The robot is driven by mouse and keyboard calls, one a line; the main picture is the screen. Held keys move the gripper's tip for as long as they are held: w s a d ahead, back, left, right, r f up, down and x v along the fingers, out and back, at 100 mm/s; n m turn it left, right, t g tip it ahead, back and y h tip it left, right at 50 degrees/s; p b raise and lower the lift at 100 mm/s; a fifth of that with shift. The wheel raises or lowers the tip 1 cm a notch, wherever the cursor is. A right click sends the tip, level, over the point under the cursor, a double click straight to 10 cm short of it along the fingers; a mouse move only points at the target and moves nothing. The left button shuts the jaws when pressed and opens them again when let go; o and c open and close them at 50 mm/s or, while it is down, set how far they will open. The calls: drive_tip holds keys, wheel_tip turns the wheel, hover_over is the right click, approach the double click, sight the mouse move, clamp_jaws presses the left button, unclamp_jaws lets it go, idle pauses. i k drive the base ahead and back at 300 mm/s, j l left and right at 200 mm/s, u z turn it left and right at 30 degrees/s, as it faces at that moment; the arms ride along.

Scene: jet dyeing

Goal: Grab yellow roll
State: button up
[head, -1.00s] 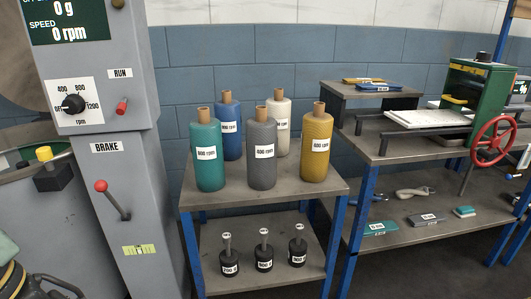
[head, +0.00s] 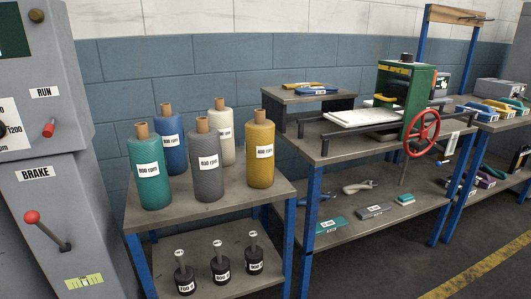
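The yellow roll (head: 260,150) stands upright at the right end of the small table's top shelf (head: 215,212) in the head view. It has a brown core sticking out on top and a white label. A grey roll (head: 207,165) stands to its left, a white roll (head: 222,135) behind and left, and blue (head: 170,140) and teal (head: 149,172) rolls further left. My gripper is not in view.
Small black weights (head: 220,269) stand on the lower shelf. A grey machine with a red brake lever (head: 32,217) is at the left. A workbench (head: 325,145) with a green press (head: 400,100) stands close at the right. Floor is free at the lower right.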

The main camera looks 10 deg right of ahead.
sight(260, 140)
drive_tip(key=i+l+z, duration=0.1)
drive_tip(key=z, duration=0.15)
drive_tip(key=i+l+z, duration=0.1)
drive_tip(key=l+z, duration=0.2)
drive_tip(key=i+z, duration=0.3)
drive_tip(key=j+z, duration=0.1)
drive_tip(key=z, duration=0.2)
drive_tip(key=i+j, duration=0.1)
drive_tip(key=j, duration=0.3)
